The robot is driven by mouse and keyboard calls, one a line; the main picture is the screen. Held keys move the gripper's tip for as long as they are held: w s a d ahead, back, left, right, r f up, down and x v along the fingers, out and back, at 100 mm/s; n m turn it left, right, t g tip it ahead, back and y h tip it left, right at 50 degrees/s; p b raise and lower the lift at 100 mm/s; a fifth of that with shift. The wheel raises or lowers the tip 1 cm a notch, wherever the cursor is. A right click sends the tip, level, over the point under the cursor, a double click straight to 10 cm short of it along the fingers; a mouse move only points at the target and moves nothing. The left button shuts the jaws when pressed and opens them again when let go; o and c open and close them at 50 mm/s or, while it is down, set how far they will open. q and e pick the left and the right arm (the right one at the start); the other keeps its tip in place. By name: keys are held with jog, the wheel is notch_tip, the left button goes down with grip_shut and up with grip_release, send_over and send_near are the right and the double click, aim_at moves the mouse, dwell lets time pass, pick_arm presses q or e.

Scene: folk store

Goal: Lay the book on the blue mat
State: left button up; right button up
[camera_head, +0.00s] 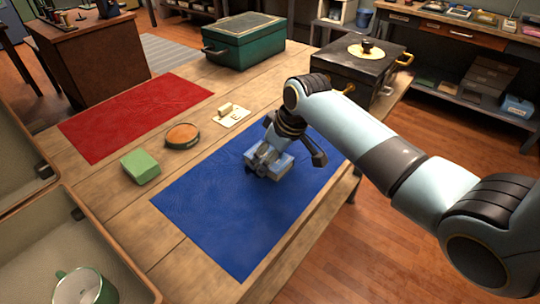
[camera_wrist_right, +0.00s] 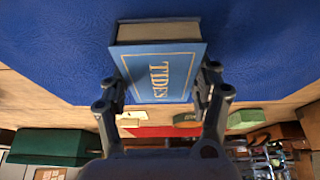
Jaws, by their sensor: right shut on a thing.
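A light blue book titled TIDES (camera_wrist_right: 160,78) is between the two fingers of my right gripper (camera_wrist_right: 163,92) in the right wrist view, its cover and pale page edge showing. My right gripper (camera_head: 266,160) is shut on it. In the head view the book (camera_head: 285,165) is partly hidden by the gripper and lies over the upper right part of the blue mat (camera_head: 215,222). I cannot tell whether the book touches the mat. My left gripper is not in view.
A green chest (camera_head: 243,42) and a dark box (camera_head: 358,68) stand at the far end. The blue mat's lower left is clear.

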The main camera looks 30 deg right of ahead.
jog(key=o, duration=1.3)
jog(key=shift+s+d+r, duration=0.1)
jog(key=shift+r, duration=0.35)
jog(key=p+v, duration=0.1)
jog(key=v, duration=1)
jog(key=shift+s+r+p, duration=0.1)
jog(key=shift+p, duration=0.2)
